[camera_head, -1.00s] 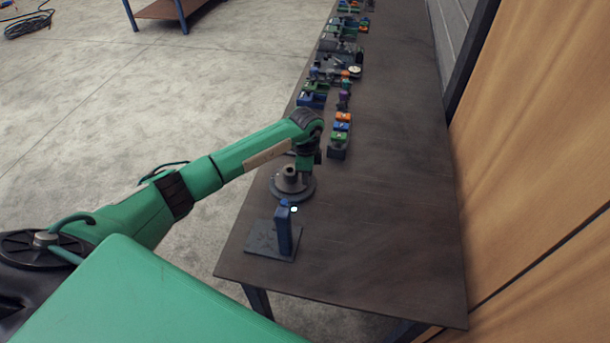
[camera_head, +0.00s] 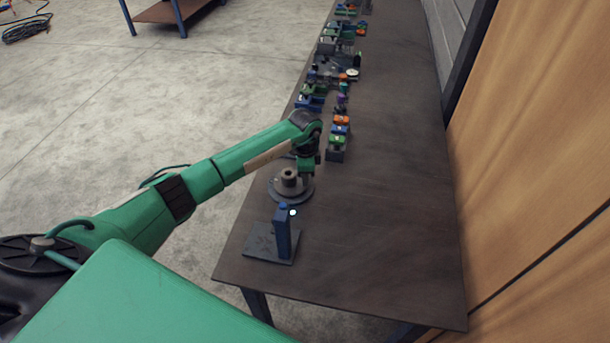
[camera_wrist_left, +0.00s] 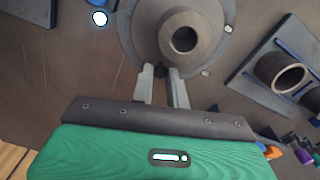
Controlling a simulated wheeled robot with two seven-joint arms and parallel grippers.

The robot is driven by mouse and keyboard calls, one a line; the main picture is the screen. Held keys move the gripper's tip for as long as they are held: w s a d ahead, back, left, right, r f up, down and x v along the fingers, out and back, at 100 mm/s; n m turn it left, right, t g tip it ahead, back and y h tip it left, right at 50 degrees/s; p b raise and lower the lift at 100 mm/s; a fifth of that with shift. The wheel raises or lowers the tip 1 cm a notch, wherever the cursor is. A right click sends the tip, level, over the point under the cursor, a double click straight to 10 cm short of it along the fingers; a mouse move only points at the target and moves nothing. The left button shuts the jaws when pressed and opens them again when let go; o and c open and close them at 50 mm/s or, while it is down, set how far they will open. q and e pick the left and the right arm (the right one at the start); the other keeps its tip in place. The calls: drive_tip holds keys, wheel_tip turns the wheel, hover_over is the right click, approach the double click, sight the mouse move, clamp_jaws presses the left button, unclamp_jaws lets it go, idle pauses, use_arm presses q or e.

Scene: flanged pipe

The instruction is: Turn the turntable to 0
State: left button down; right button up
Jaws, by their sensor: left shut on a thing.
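The turntable is a round grey disc (camera_head: 273,194) with a flanged pipe stub (camera_head: 289,178) standing at its middle, near the front end of the table. In the left wrist view the pipe stub (camera_wrist_left: 184,40) shows from above with its open bore. My left gripper (camera_head: 305,176) reaches down at the far right side of the disc. In the left wrist view my left gripper (camera_wrist_left: 161,76) has its two fingers close together at the flange's edge, around a small dark piece there. Any scale or mark on the turntable is too small to read. My right gripper is out of view.
A blue post (camera_head: 283,232) with a lit white lamp stands on a flat plate (camera_head: 260,242) just in front of the turntable. Behind, several coloured blocks (camera_head: 339,139) and fixtures line the table's left side. The table's right side (camera_head: 400,200) is clear.

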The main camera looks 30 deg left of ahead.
use_arm(q)
drive_tip(key=shift+w+r, duration=0.1)
drive_tip(key=c, duration=1.4)
unclamp_jaws()
drive_tip(key=shift+o, duration=0.2)
wheel_tip(320, 180, up, 14)
drive_tip(key=b, duration=0.3)
drive_tip(key=shift+b, duration=0.35)
drive_tip(key=shift+f, duration=0.2)
